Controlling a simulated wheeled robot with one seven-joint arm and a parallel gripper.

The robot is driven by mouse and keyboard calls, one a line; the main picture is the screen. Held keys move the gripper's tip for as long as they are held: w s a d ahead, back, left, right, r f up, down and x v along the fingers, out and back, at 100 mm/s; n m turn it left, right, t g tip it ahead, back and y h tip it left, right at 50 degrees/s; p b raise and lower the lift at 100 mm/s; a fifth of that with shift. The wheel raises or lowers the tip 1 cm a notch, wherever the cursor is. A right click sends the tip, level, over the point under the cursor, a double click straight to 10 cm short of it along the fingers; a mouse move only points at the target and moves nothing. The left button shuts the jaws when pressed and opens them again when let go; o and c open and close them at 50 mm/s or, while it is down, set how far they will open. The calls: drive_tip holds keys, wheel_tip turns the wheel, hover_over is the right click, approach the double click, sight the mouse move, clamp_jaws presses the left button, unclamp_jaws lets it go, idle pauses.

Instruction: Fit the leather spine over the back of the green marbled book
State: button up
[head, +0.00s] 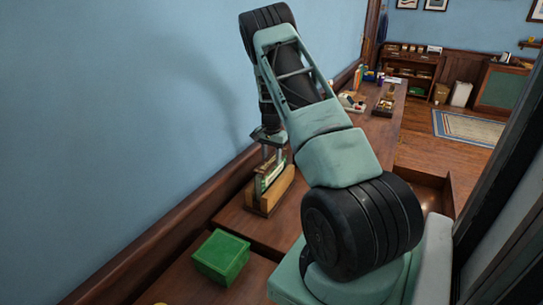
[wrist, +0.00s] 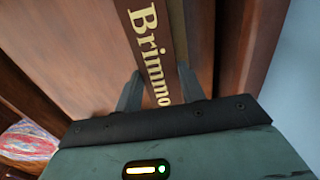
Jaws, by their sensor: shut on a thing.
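My gripper (head: 270,155) reaches down over a wooden holder on the bench. The gripper is shut on this spine. In the head view a narrow green and pale book (head: 270,177) stands upright in the holder, just below the gripper. I cannot tell whether the spine touches the book.
The wooden holder (head: 262,203) stands on the brown bench (head: 245,228) near the blue wall. A green box (head: 222,256) lies in front of it. Small items and a tray (head: 384,103) are at the far end. A colourful patterned thing (wrist: 35,140) shows at left in the wrist view.

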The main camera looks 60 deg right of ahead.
drive_tip(key=shift+f, duration=0.1)
drive_tip(key=shift+f+b, duration=0.4)
drive_tip(key=shift+f, duration=0.1)
drive_tip(key=o, duration=0.9)
drive_tip(key=shift+o, duration=0.2)
